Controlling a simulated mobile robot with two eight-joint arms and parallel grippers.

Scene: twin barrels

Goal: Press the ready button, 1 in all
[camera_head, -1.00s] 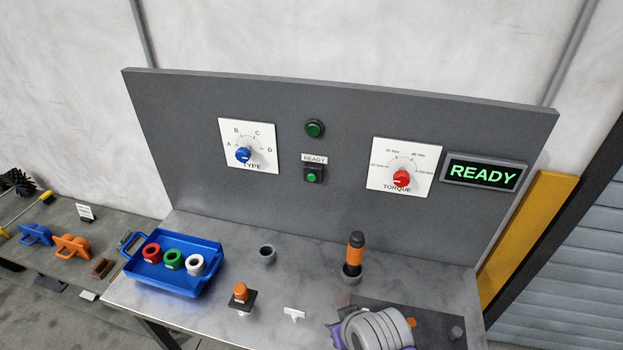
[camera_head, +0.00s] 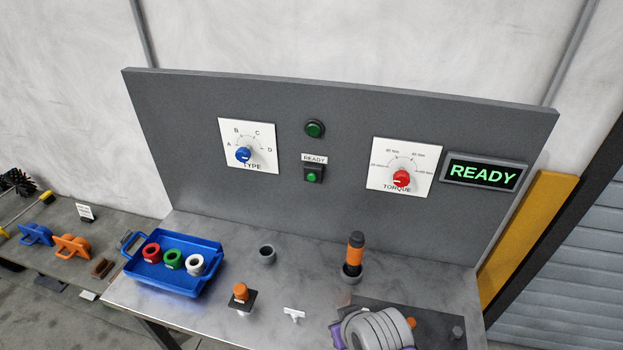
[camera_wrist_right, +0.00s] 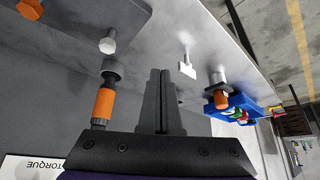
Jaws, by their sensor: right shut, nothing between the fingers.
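The green ready button (camera_head: 312,177) sits in a small black box on the grey panel, under a label reading READY. A round green lamp or button (camera_head: 315,129) is above it. The display (camera_head: 482,173) at the panel's right shows READY in lit green letters. My right gripper (camera_wrist_right: 160,73) is shut and empty in the right wrist view, above the bench beside the orange-and-black tool. In the head view only part of my right arm shows at the bottom, and its fingers are hidden. The ready button is not seen in the wrist view. My left gripper is in neither view.
The upright orange-and-black tool (camera_head: 355,254) stands in a holder on the bench (camera_head: 225,225). A blue tray (camera_head: 172,280) with red, green and white rings is at left. Blue (camera_head: 243,155) and red (camera_head: 401,179) dials flank the button. Space before the button looks clear.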

